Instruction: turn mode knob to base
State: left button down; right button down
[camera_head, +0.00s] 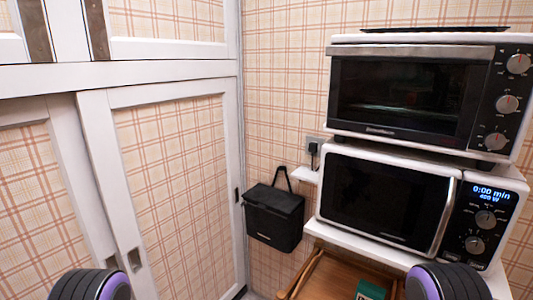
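A white microwave (488,255) with a dark door sits on a white shelf at the right. Its control panel has a lit display (491,193) reading "0:00 min" and "400 W". Below the display are an upper round knob (485,219) and a lower round knob (474,245). The labels around them are too small to read, so I cannot tell which is the mode knob or where each points. Only rounded black and purple parts of my two arms show at the bottom edge. Neither gripper is in view.
A toaster oven (400,136) with three knobs (507,104) stands on the microwave. A black bag (273,217) hangs on the wall to the left. A wooden chair or rack (330,275) and a green item (370,290) are below the shelf. White panelled doors (175,97) fill the left.

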aim_at(505, 104)
jog(key=z, duration=1.3)
